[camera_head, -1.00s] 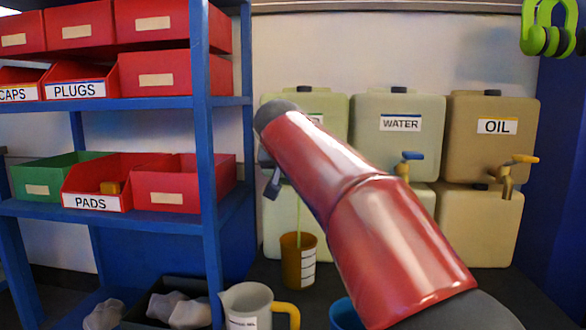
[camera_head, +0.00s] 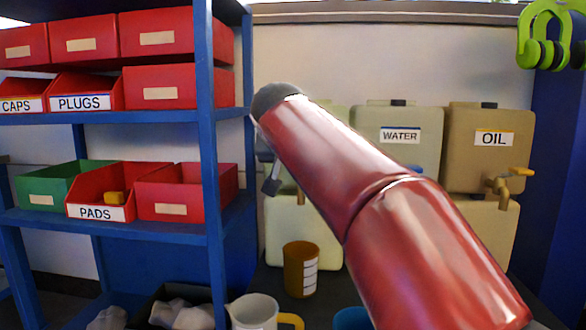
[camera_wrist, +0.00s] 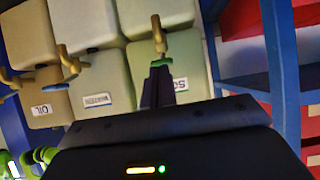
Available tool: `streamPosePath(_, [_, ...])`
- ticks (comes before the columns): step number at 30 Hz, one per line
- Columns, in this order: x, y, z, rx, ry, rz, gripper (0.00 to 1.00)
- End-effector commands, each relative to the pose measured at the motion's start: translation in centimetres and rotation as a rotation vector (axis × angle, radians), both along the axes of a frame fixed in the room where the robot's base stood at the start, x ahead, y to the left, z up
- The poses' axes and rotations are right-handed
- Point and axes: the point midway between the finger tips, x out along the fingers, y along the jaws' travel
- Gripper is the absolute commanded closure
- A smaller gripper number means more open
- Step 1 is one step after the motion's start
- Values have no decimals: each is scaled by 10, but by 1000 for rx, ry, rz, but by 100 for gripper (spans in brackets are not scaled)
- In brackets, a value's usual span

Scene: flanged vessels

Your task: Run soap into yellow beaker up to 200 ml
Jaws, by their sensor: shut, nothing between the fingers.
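The yellow beaker (camera_head: 301,270), amber with a white scale strip, stands upright under the soap tank's spout (camera_head: 300,198). Its liquid level cannot be read. No stream shows between spout and beaker. The soap tank (camera_wrist: 188,68) is largely hidden behind my arm in the head view; its label is partly covered in the wrist view. Its tap has a green handle (camera_wrist: 161,62). My gripper (camera_wrist: 160,74) is shut and empty, with its fingertips right at the handle; whether they touch cannot be told. In the head view it is mostly behind my arm.
The water tank (camera_head: 398,135) and oil tank (camera_head: 490,145) stand to the right. A white jug with a yellow handle (camera_head: 255,312) and a blue vessel (camera_head: 351,319) are in front of the beaker. A blue shelf (camera_head: 213,180) with bins is close on the left.

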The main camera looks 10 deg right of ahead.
Motion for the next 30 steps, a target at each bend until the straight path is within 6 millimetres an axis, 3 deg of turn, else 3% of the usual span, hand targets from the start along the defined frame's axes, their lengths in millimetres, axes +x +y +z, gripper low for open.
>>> streamPosePath(3, [-22, 8, 9, 0, -1, 2, 100])
streamPosePath(9, [-44, 15, 19, 0, -1, 2, 100])
streamPosePath(23, [-50, 16, 20, -1, 3, 1, 100])
streamPosePath(26, [-59, 13, 14, -8, 27, 14, 100])
streamPosePath(30, [-95, 2, -18, -30, 126, 58, 100])
